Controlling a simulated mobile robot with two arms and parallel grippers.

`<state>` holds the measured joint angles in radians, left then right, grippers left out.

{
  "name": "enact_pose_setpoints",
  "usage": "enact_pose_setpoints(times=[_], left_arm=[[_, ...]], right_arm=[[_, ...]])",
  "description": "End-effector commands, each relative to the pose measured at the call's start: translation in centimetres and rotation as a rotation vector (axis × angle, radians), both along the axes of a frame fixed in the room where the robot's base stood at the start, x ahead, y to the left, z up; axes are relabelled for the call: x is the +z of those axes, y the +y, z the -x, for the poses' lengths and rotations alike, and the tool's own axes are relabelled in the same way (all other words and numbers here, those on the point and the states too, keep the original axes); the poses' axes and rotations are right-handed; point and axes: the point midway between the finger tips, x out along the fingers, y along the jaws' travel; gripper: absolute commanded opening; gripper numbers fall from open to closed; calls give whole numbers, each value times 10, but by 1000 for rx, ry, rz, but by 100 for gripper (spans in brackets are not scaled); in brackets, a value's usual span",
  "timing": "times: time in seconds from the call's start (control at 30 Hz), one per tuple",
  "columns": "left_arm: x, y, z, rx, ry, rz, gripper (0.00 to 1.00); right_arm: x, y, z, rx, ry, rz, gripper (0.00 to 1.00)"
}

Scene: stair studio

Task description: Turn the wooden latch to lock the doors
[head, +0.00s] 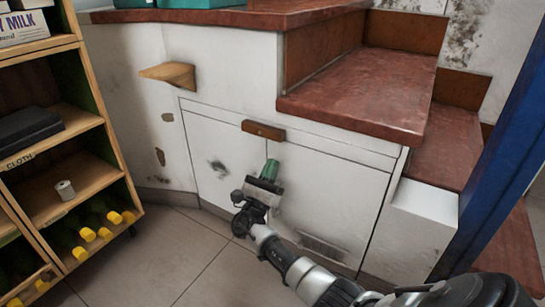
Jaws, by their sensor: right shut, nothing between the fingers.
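The wooden latch (263,130) is a small brown block at the top of the cabinet front. It lies roughly level, above the seam where the two doors meet. The white left door (213,160) and white right door (335,205) look closed in the stair's side wall. My right gripper (267,172) is in front of the doors, below the latch and apart from it in the picture. Its green fingertips are shut with nothing between them. My left gripper is not in view.
A wooden shelf unit (96,86) with bottles and boxes stands at the left. A small wooden wall bracket (170,74) juts out left of the doors. Red-brown stair treads (365,90) rise at the right, beside a blue post (510,130). The tiled floor (165,255) is clear.

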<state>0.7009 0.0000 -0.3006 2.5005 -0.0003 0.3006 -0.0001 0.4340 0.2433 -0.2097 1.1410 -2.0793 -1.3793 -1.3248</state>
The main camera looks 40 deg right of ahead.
Motion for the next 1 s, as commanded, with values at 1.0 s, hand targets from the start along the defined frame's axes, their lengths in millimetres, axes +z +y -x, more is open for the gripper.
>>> enact_pose_setpoints(times=[1.0], left_arm=[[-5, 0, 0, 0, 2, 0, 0]], right_arm=[[51, -6, -1, 0, 34, 14, 0]])
